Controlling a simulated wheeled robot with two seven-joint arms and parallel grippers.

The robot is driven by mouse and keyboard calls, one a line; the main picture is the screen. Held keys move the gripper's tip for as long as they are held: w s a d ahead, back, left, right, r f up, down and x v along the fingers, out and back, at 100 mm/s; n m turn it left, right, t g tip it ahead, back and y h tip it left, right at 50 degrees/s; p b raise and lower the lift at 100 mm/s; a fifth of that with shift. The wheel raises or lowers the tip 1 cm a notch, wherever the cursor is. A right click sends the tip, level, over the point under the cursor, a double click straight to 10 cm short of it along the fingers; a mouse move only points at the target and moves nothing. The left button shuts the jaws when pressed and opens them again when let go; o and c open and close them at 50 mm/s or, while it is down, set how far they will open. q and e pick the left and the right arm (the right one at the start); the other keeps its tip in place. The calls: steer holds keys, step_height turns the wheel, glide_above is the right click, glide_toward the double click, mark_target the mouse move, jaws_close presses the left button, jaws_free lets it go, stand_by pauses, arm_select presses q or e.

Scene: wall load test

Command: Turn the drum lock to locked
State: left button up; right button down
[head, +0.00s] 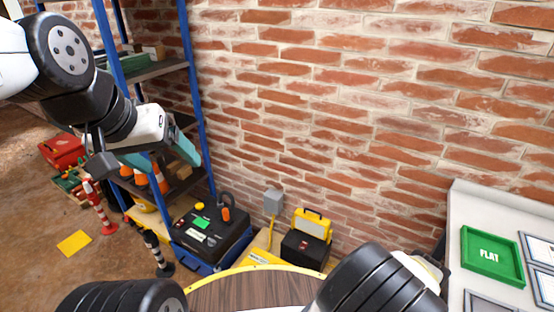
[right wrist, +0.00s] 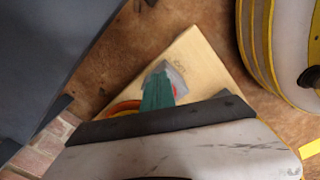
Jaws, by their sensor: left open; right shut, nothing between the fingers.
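I cannot single out the drum lock in either view. A round wood-faced thing with a yellow rim (head: 250,289) shows at the bottom of the head view, partly hidden by my right arm; I cannot tell if it is the drum. My left gripper (head: 168,160) is open and empty at the upper left, its teal fingers apart in front of the shelf rack. My right gripper's teal fingers (right wrist: 158,92) are shut and empty in the right wrist view, over a beige board (right wrist: 195,60). In the head view, the right fingers are hidden.
A blue shelf rack (head: 190,85) stands left against the brick wall (head: 340,110). Below are a black case (head: 212,240), a grey wall box (head: 273,201) and a yellow-and-black toolbox (head: 308,240). A white board with a green FLAT tray (head: 491,256) is at right.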

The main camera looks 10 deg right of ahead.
steer(key=shift+r, duration=2.9)
